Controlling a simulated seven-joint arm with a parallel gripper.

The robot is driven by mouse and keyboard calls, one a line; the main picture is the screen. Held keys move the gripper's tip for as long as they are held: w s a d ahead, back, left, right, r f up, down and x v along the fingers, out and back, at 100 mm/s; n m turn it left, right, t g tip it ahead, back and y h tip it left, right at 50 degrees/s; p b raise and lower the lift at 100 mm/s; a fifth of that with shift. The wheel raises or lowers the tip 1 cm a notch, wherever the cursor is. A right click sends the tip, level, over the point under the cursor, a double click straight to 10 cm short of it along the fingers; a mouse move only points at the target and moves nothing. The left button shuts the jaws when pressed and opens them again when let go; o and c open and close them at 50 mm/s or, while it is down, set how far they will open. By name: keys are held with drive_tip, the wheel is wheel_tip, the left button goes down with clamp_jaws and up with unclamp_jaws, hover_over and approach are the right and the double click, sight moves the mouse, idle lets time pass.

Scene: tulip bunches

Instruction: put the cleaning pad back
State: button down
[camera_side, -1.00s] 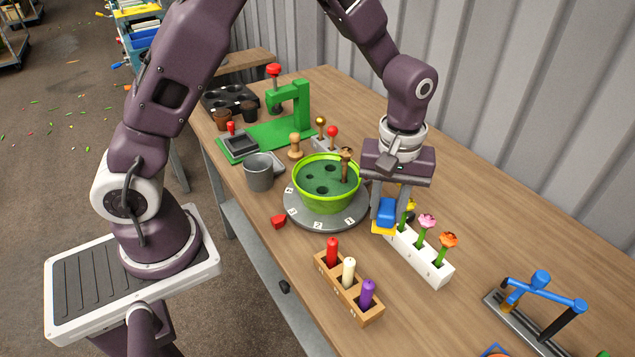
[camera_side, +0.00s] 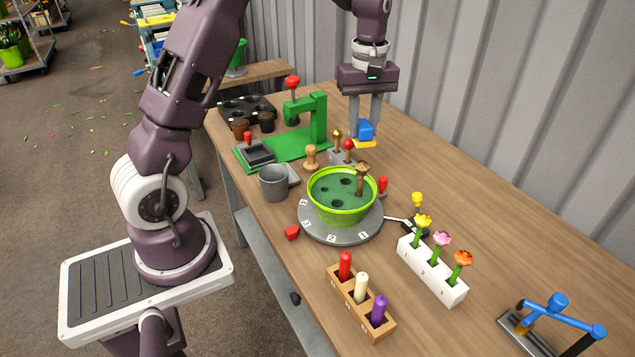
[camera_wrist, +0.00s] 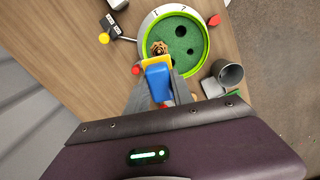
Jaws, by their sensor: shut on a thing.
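The cleaning pad (camera_side: 365,133) has a blue grip block on top and a yellow pad layer underneath. My gripper (camera_side: 364,126) is shut on its blue block and holds it in the air, above and behind the small stand with gold and red knobs (camera_side: 342,150). In the wrist view the cleaning pad (camera_wrist: 158,80) shows between my fingers, with its yellow end toward the green bowl. No resting place for the pad can be made out clearly; the stand is partly hidden in the wrist view.
The green bowl (camera_side: 342,215) with holes and a brown stick stands on a grey numbered turntable (camera_side: 315,232). A green press (camera_side: 318,118), a grey mug (camera_side: 273,183), a white flower rack (camera_side: 435,280) and a wooden candle block (camera_side: 348,306) stand around. The table along the wall is clear.

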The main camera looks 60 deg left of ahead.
drive_tip(key=s+a+n, duration=0.3)
drive_tip(key=a, duration=1.2)
drive_tip(key=f, duration=2.1)
drive_tip(key=shift+d+f, duration=0.1)
drive_tip(key=shift+d, duration=0.1)
drive_tip(key=shift+f, duration=0.15)
drive_tip(key=c, duration=1.1)
unclamp_jaws()
